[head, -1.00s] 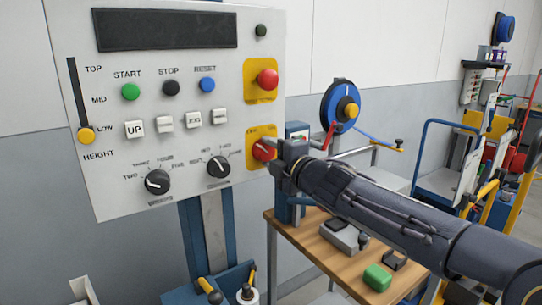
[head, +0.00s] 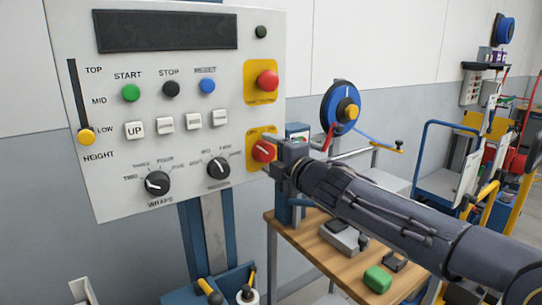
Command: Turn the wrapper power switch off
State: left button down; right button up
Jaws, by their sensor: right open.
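The wrapper control panel (head: 105,185) fills the left of the head view. The power switch is a red rotary knob (head: 262,151) on a yellow plate (head: 254,134) at the panel's lower right. The knob's pale pointer mark looks slanted. The label on the plate is too small to read surely. My right gripper (head: 273,157) is open and comes in from the right, with its fingertips at the knob's right side. Its body hides the right part of the plate, and I cannot tell whether the fingers touch the knob. My left gripper is not in view.
A red emergency button (head: 267,80) on a yellow plate sits just above the switch. Two black dials (head: 156,184) and several white buttons (head: 165,124) lie to the left. A wooden bench (head: 335,262) with a green block (head: 377,279) stands below my right arm.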

jog(key=v, duration=0.7)
jog(key=shift+s+d, duration=0.25)
jog(key=shift+s, duration=0.1)
jog(key=s+d+f+m+g+h+p, duration=0.1)
jog(key=s+d+f+m+h+p, duration=0.2)
jog(key=s+d+m, duration=0.45)
jog(key=s+d+f+m+g+h+p, duration=0.1)
jog(key=s+d+f+m+h+p, duration=0.25)
jog(key=d+m, duration=0.55)
jog(key=s+f+m+g+p, duration=0.1)
jog(key=s+f+m+g, duration=0.2)
jog(key=s, duration=0.8)
jog(key=s+f+m+g+p, duration=0.1)
jog(key=s+f+m+g, duration=0.3)
jog(key=s+f+m, duration=0.3)
jog(key=s+f, duration=0.1)
jog(key=s, duration=0.3)
jog(key=shift+s+p, duration=0.25)
jog(key=shift+p, duration=0.1)
jog(key=shift+a, duration=0.15)
